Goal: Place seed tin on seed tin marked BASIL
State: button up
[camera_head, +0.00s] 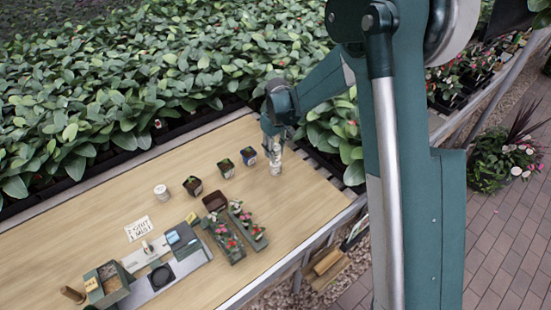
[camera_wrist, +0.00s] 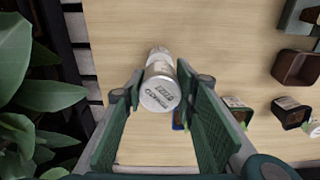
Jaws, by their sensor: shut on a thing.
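My gripper (camera_wrist: 160,84) is shut on a pale seed tin (camera_wrist: 160,92), with one fingertip on each side and its printed lid facing the wrist camera. The lid print is too small to read. Another pale tin-like part (camera_wrist: 158,54) shows just beyond the held tin, mostly hidden by it. In the head view my gripper (camera_head: 277,137) is over a pale upright stack (camera_head: 276,167) at the table's right end; whether the tins touch I cannot tell. A separate white tin (camera_head: 161,192) stands farther left; its label is not readable.
Several small potted seedlings (camera_head: 226,168) stand just left of the stack. A brown tray (camera_head: 215,201) and flower planters (camera_head: 228,240) are nearer the front. A sign (camera_head: 139,228) and grey station (camera_head: 165,268) are at left. Dense foliage borders the table (camera_head: 100,222).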

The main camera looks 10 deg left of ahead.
aim_at(276, 148)
jog(key=shift+f, duration=1.85)
jog(key=shift+f+b, duration=0.1)
jog(key=shift+b, duration=0.25)
jog(key=o, duration=0.9)
jog(key=r, duration=0.6)
jog(key=r+p, duration=0.1)
jog(key=r, duration=0.5)
jog(key=shift+s+d+r, duration=0.15)
jog(key=shift+d, duration=0.05)
